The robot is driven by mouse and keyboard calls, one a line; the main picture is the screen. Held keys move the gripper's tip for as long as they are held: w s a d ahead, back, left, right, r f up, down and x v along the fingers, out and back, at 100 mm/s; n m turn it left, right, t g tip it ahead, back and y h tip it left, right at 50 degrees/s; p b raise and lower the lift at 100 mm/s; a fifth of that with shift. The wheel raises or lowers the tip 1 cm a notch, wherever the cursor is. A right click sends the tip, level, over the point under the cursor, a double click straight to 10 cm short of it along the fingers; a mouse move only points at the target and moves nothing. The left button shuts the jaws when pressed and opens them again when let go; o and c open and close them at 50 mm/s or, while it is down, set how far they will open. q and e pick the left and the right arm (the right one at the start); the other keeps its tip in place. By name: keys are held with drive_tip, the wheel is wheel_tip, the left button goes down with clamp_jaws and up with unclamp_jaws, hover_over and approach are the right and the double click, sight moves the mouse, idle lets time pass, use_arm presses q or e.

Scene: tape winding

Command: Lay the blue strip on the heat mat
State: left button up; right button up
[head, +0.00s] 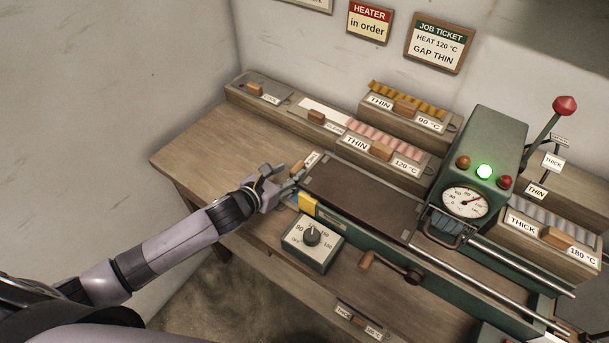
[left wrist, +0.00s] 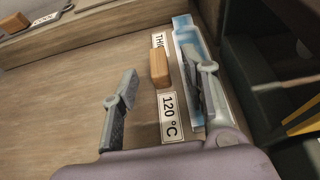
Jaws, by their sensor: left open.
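The blue strip (left wrist: 184,38) shows in the left wrist view as a pale blue length beside a wooden block (left wrist: 159,69) with labels, one reading "120 °C" (left wrist: 170,116). My left gripper (head: 290,180) is open at the left end of the machine in the head view. In the left wrist view its fingers (left wrist: 164,98) stand apart, the block and label showing between them. The right finger overlaps the strip and hides part of it; I cannot tell whether they touch. The dark brown heat mat (head: 362,192) lies bare right of the gripper. My right gripper is not in view.
A gauge housing (head: 482,150) with a lit green lamp stands at the right end of the mat. Labelled strip boxes, including one marked "THIN 120 °C" (head: 381,153), line the back. A dial box (head: 312,243) sits in front. The table's left part (head: 215,145) is clear.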

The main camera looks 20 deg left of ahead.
sight(296, 168)
use_arm(q)
drive_tip(key=x, duration=0.4)
drive_tip(key=shift+a+f, duration=0.1)
drive_tip(key=shift+a, duration=0.05)
clamp_jaws()
idle(0.4)
